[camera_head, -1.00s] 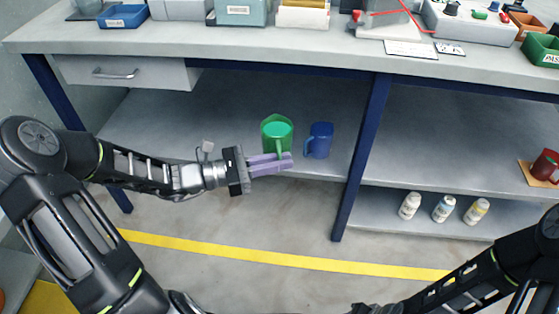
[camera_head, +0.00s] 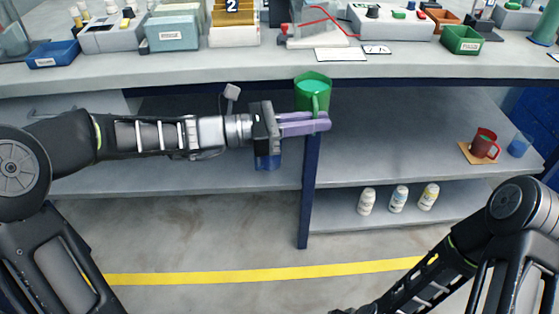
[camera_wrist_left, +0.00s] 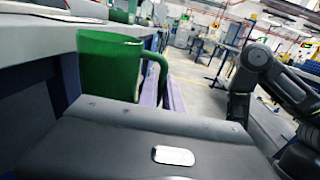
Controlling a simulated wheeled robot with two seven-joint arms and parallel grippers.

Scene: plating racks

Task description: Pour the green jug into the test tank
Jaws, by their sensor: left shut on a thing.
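The green jug (camera_head: 312,90) is upright, with green liquid showing inside it, in front of the bench's top edge. My left gripper (camera_head: 318,123) is shut on the green jug at its handle and holds it off the shelf. In the left wrist view the green jug (camera_wrist_left: 108,66) stands just beyond the gripper, with its handle to the right. I cannot tell which thing on the bench is the test tank. My right arm comes in at the lower right, and its gripper is out of view.
A blue jug (camera_head: 267,162) on the shelf is partly hidden behind my left gripper. A red mug (camera_head: 484,142) and a blue cup (camera_head: 520,144) stand at right. Small bottles (camera_head: 398,198) stand on the low shelf. Boxes and a green bin (camera_head: 462,40) line the bench top (camera_head: 400,66).

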